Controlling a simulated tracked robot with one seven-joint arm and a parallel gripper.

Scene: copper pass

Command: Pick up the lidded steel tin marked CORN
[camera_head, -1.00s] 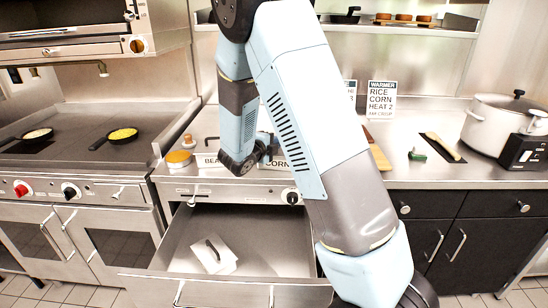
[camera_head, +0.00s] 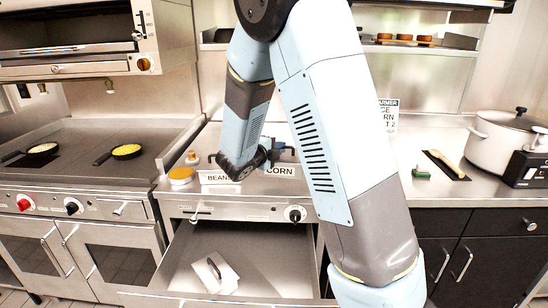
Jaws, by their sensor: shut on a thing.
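The steel tin marked CORN (camera_head: 281,171) sits at the top of the steel warmer, its white label facing me. Most of its body and lid is hidden behind my arm and wrist. My gripper (camera_head: 269,152) is at the top of this tin, shut on it. The exact part between the fingers is too small and covered to make out. The tin marked BEANS (camera_head: 216,178) stands just to the left, partly covered by my wrist.
The warmer's drawer (camera_head: 262,238) is open below, with a pale flat thing with a dark handle (camera_head: 214,270) inside. A small orange-topped bowl (camera_head: 181,175) stands left of the tins. A griddle with pans (camera_head: 125,152) is left; a large pot (camera_head: 505,140) is right.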

